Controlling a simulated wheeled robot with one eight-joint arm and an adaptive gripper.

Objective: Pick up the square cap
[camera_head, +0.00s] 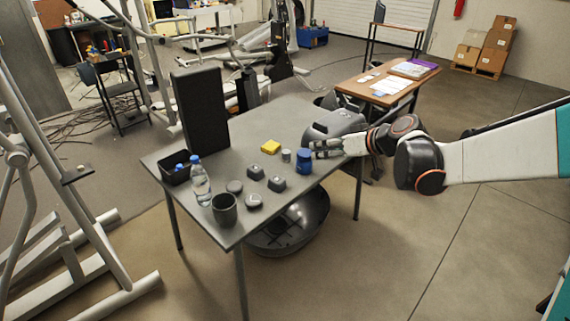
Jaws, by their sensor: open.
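Several small dark grey caps lie on the grey table (225,140). Two look blocky and squarish: one (256,173) near the middle and one (277,184) just right of it. Two flatter ones lie nearer the front left, a rounded cap (234,187) and another cap (253,201). I cannot tell for certain which is the square cap. My gripper (314,149) is open and reaches in from the right over the table's right side. It is empty, beside the blue container, to the right of all the caps and apart from them.
The blue container (304,161), a small grey cylinder (286,155) and a yellow block (270,147) stand near my gripper. A grey machine (333,122) is behind it. A bottle (200,182), dark cup (224,211) and tall black box (200,108) stand left.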

